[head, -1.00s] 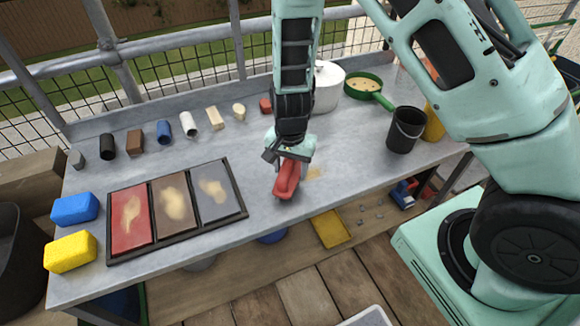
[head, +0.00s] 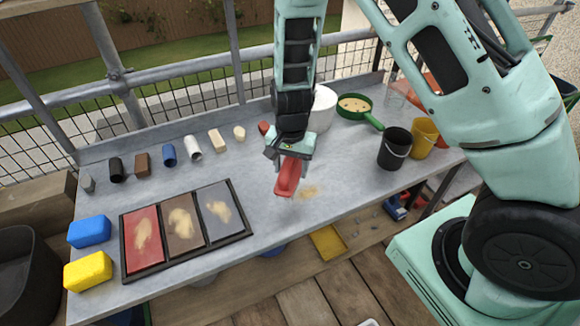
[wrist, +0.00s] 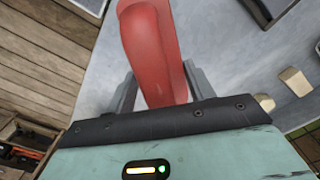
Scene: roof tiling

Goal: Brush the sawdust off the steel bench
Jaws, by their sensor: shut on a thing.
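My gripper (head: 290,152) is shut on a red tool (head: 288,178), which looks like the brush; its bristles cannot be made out. The red tool also shows between the fingers in the wrist view (wrist: 152,50). It hangs over the middle of the steel bench (head: 335,160); I cannot tell whether it touches the top. A small patch of tan sawdust (head: 308,192) lies on the bench just right of the red tool's lower end. More tan dust lies on the red, brown and grey panels of a black-framed tray (head: 235,236) at the left.
Blue (head: 89,231) and yellow (head: 88,270) blocks stand at the left end. Several small objects line the back. A white pot (head: 322,108), green pan (head: 355,105), black bucket (head: 394,148) and yellow bucket (head: 424,138) stand at the right. Bare bench lies around the gripper.

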